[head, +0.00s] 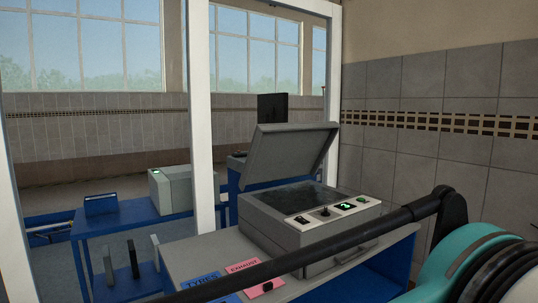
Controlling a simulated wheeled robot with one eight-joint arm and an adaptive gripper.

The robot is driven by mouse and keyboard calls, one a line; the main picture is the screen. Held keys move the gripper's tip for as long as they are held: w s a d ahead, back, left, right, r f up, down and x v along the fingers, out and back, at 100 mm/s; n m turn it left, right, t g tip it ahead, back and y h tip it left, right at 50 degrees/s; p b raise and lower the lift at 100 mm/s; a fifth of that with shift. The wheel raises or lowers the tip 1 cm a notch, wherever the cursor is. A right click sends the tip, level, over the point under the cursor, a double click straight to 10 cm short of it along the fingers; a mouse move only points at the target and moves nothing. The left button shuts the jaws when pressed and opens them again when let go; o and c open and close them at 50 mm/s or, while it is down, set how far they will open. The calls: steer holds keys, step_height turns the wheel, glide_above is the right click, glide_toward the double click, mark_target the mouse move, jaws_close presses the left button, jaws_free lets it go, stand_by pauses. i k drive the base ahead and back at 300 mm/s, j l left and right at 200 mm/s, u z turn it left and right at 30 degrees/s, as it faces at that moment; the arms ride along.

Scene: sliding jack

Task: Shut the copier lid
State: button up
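The copier (268,222) is a grey box on a grey-topped stand, with a dark glass plate (303,199) on top. Its grey lid (287,153) stands open, hinged at the back and tilted up well clear of the glass. A control strip with a small lever and a green-lit display (346,206) runs along the copier's right front edge. A black bar and teal part of my arm cross the lower right and hide part of the copier's front. My gripper is not visible in this view.
Pink and blue labels (243,266) lie on the stand top (200,258) left of the copier. A white post (201,120) rises behind the stand. A blue table (135,218) with a grey box (172,190) stands further left. A tiled wall is at right.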

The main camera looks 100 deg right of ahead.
mark_target(277, 150)
steer(key=i+z, duration=0.75)
steer(key=i+j+z, duration=0.1)
steer(key=i+z, duration=0.3)
steer(key=i+l+z, duration=0.15)
steer(key=z, duration=0.3)
steer(key=i+z, duration=0.3)
steer(key=z, duration=0.15)
steer(key=i+z, duration=0.2)
steer(key=z, duration=0.3)
steer(key=i+z, duration=0.25)
steer(key=z, duration=0.2)
steer(key=i+j+z, duration=0.2)
steer(key=z, duration=0.25)
